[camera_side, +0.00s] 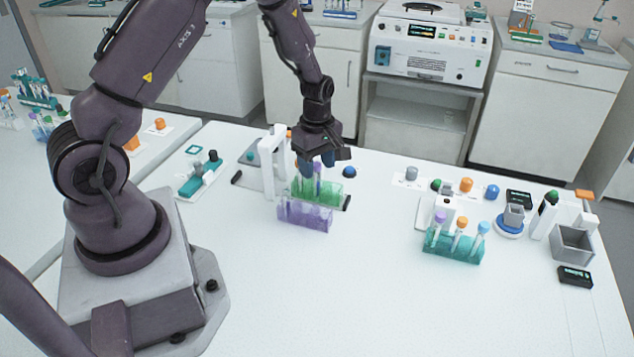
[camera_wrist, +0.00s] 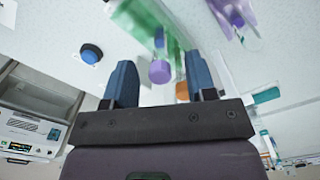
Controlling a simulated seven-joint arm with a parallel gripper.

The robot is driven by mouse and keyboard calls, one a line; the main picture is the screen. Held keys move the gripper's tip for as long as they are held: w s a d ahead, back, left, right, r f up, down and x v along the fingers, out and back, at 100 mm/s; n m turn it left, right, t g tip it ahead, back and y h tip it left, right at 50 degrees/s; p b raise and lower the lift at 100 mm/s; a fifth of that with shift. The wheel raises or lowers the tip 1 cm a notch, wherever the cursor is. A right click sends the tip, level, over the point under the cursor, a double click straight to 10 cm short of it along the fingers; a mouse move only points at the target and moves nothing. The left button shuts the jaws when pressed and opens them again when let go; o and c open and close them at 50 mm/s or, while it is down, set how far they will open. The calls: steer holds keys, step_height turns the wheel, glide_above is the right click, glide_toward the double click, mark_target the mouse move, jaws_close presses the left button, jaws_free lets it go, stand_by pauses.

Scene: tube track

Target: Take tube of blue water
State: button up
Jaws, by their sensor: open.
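My gripper (camera_side: 318,162) is open, pointing down over the green rack (camera_side: 325,192). In the wrist view its blue fingers (camera_wrist: 160,62) stand apart, with a purple-capped tube (camera_wrist: 160,72) between them in the picture. The green rack (camera_wrist: 147,22) is beyond that cap, with a small blue patch near it, perhaps liquid. I cannot tell whether the fingers touch the tube. The purple rack (camera_side: 305,216) stands in front of the green rack. Another purple cap (camera_wrist: 238,20) shows at the purple rack in the wrist view. The fingers partly hide the tubes in the side view.
A teal rack (camera_side: 453,246) at the right holds purple-, orange- and blue-capped tubes. A blue button (camera_side: 349,172) is right of my gripper. A white stand (camera_side: 272,160) is close on its left. A grey bin (camera_side: 572,243) stands far right. The front table is clear.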

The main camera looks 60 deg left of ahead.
steer(key=shift+f, duration=0.7)
steer(key=c, duration=0.8)
steer(key=shift+r, duration=0.15)
steer(key=shift+c, duration=0.2)
steer(key=shift+r, duration=0.65)
steer(key=s+d+r, duration=0.5)
steer(key=s+r, duration=0.6)
steer(key=s, duration=0.2)
steer(key=shift+r, duration=0.25)
steer(key=shift+s, duration=0.1)
